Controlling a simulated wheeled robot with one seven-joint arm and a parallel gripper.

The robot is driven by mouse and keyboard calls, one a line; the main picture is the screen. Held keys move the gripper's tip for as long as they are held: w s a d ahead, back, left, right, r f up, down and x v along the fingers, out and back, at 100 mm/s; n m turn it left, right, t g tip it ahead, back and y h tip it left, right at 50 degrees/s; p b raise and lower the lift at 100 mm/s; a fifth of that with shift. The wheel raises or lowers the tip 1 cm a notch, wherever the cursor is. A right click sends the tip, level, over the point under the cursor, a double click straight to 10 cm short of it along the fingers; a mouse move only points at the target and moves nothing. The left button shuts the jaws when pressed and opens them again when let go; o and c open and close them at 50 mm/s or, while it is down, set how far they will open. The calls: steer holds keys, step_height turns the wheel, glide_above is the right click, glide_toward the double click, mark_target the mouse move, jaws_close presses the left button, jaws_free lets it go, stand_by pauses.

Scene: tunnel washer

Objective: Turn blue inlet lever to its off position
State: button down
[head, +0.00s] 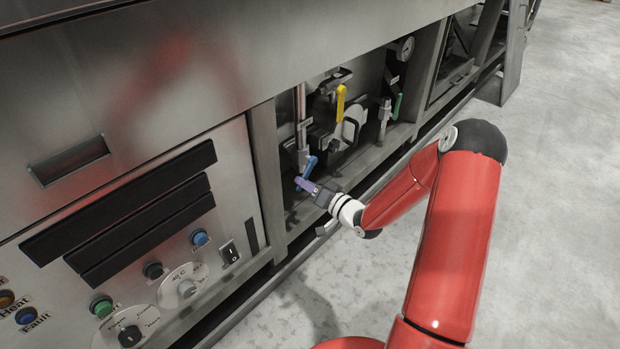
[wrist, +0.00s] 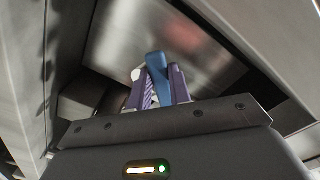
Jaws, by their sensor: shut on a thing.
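The blue inlet lever (head: 309,168) sits low in the open bay of the washer, at the foot of a vertical metal pipe. My gripper (head: 304,186) reaches in from the right with its purple fingers at the lever. In the wrist view the blue lever (wrist: 156,78) stands between the two purple fingers of my gripper (wrist: 157,88), which are shut on it. The lever's pivot is hidden in the wrist view, and the fingers cover part of the lever in the head view.
A yellow lever (head: 340,102) hangs to the right of the pipe (head: 301,112). A green lever (head: 397,105) is further right. A frame post (head: 268,172) stands left of the bay, beside the control panel (head: 150,280). Open floor (head: 565,130) lies to the right.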

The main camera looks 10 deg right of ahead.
steer(key=shift+s+a+r+m+p, duration=0.25)
steer(key=shift+r+m+p, duration=0.7)
steer(key=shift+m, duration=0.6)
steer(key=shift+s+a+r+m+p, duration=0.2)
steer(key=shift+r+m+p, duration=0.4)
steer(key=shift+m+p, duration=0.8)
steer(key=shift+s+a+r+m+p, duration=0.15)
steer(key=shift+a+r+m+p, duration=0.15)
steer(key=shift+r+m+p, duration=1)
steer(key=shift+f+m, duration=0.45)
steer(key=c, duration=1.3)
jaws_free()
steer(key=shift+b, duration=0.3)
steer(key=v, duration=0.7)
steer(key=shift+s+d, duration=0.25)
steer(key=shift+s, duration=0.05)
